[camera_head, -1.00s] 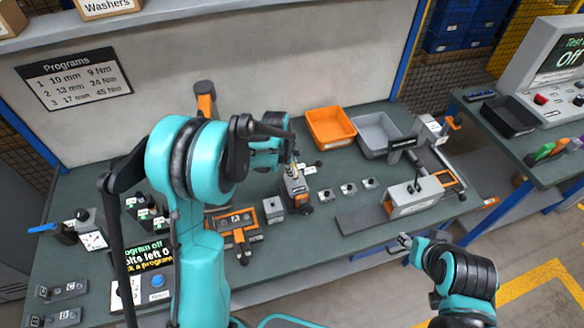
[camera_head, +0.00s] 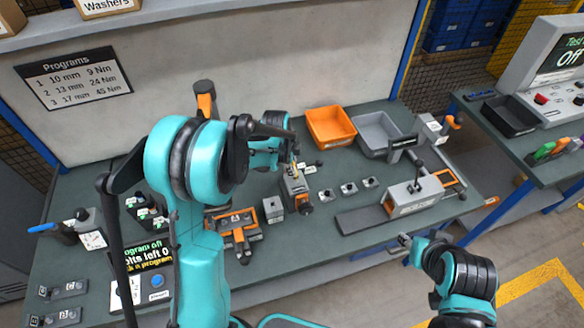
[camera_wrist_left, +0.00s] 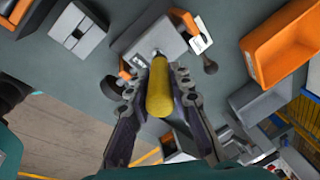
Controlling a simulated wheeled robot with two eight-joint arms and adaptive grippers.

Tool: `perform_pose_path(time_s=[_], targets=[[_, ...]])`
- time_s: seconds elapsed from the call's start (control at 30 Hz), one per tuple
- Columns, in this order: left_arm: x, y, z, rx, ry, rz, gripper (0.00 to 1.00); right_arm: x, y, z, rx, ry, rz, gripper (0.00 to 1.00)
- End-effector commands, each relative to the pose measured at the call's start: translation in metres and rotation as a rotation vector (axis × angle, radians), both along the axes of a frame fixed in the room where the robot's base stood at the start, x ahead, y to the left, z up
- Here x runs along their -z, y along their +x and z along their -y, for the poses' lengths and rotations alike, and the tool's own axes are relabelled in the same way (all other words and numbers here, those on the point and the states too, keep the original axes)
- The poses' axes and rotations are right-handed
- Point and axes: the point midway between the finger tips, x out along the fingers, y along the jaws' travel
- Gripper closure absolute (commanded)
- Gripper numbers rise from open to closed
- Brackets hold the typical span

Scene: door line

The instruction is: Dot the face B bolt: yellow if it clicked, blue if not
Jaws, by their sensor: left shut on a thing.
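My left gripper (camera_head: 292,158) is shut on a yellow marker (camera_wrist_left: 160,90), which also shows as a small yellow strip in the head view (camera_head: 295,167). In the left wrist view the gripper (camera_wrist_left: 155,85) has one finger on each side of the marker. The marker points at a grey block (camera_wrist_left: 145,45) with its tip at or just above a small bolt-like spot; I cannot tell whether it touches. That block (camera_head: 293,186) stands on the bench in the head view. No dot is clear and no face letter is readable. My right gripper (camera_head: 405,240) is small at the bench's front edge, its jaws unclear.
An orange bin (camera_head: 329,128) and a grey bin (camera_head: 376,134) stand at the back. Small grey blocks (camera_head: 348,188) sit right of the marked block. An orange fixture (camera_head: 238,222) lies left. A grey press-like fixture (camera_head: 413,197) stands right. A lit program screen (camera_head: 146,253) is front left.

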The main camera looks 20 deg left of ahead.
Motion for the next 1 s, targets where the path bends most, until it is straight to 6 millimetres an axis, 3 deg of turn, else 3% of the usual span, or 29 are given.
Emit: perform_pose_path(time_s=[0.57, 1.0], targets=[[-0.051, 0.0, 0.0, 0.0, 0.0, 0.0, 1.0, -0.032, 0.0, 0.0, 0.0, 0.0, 0.0, 0.6], [-0.052, 0.0, 0.0, 0.0, 0.0, 0.0, 1.0, -0.032, 0.0, 0.0, 0.0, 0.0, 0.0, 0.6]])
